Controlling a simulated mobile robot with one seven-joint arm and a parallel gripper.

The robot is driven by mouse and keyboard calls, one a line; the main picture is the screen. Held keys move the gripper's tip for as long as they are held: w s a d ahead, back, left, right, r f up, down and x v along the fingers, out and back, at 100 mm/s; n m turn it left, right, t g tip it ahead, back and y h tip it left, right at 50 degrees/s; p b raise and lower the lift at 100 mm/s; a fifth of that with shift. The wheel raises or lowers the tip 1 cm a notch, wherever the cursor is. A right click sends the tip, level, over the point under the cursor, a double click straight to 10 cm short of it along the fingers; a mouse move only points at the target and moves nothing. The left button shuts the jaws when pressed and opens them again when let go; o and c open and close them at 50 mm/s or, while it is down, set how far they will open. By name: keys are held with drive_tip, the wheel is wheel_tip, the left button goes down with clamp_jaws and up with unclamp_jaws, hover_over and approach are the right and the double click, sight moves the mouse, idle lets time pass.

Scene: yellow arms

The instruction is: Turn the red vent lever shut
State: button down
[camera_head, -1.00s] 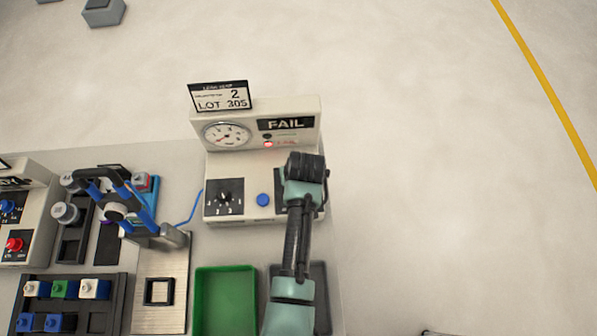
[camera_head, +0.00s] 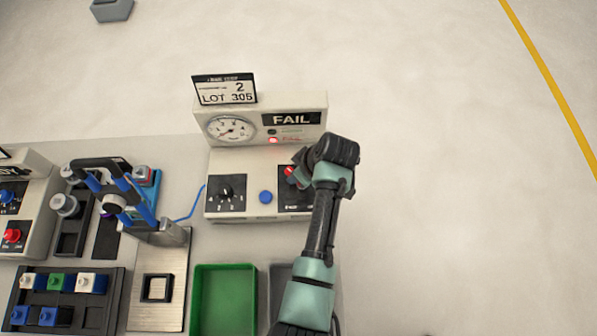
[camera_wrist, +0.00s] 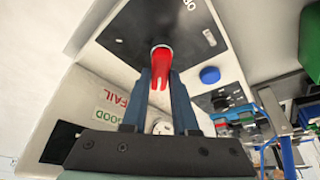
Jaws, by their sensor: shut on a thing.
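The red vent lever (camera_wrist: 161,70) sits on a black plate (camera_wrist: 150,30) on the front of the tester; part of a label, "OP", shows at the plate's edge. In the head view a bit of the red lever (camera_head: 289,171) shows beside my gripper (camera_head: 298,172), which hides the rest. The tester (camera_head: 262,125) shows "FAIL" with a lit red lamp (camera_head: 273,141), and has a round gauge (camera_head: 231,129).
A blue button (camera_head: 265,197) and a black rotary knob (camera_head: 226,193) are left of the lever. A green tray (camera_head: 225,300), a blue-handled clamp fixture (camera_head: 125,195) and a block rack (camera_head: 65,298) stand nearer and left. Floor right of the bench is clear.

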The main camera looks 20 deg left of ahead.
idle(0.5)
drive_tip(key=c, duration=0.7)
unclamp_jaws()
drive_tip(key=b+v, duration=0.2)
drive_tip(key=v, duration=1.1)
